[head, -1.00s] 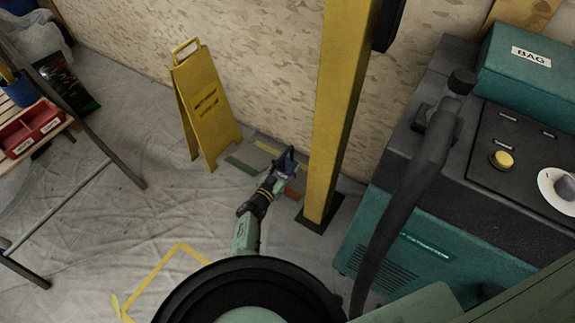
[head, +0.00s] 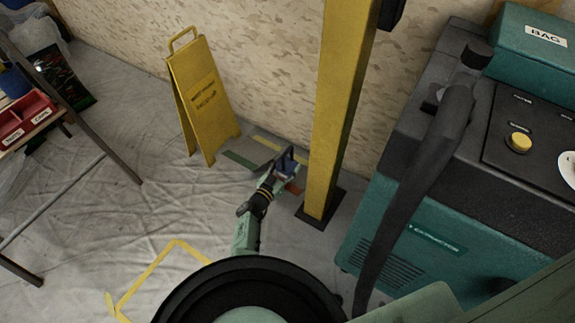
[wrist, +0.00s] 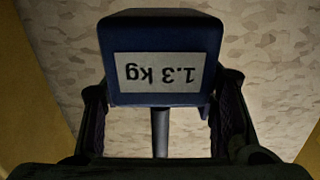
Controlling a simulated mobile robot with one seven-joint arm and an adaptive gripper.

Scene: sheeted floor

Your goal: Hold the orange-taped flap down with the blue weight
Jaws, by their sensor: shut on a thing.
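The blue weight (wrist: 205,32) fills the top middle of the wrist view, its "1.3 kg" label upside down there. My gripper (wrist: 160,125) is shut on it, with a finger on each side and a dark post between them. In the head view the weight (head: 288,166) shows small and dark blue at the end of my gripper (head: 277,178). The orange-taped flap shows only as a short orange-red strip (head: 294,188) just right of and below the weight, partly hidden by it. I cannot tell whether the weight touches the flap.
A green strip (head: 240,160) and a yellow strip (head: 267,143) lie on the floor near the wall. A yellow post (head: 340,110) stands close right of my gripper. A yellow folding sign (head: 203,95) stands left. A teal machine (head: 410,245) fills the right.

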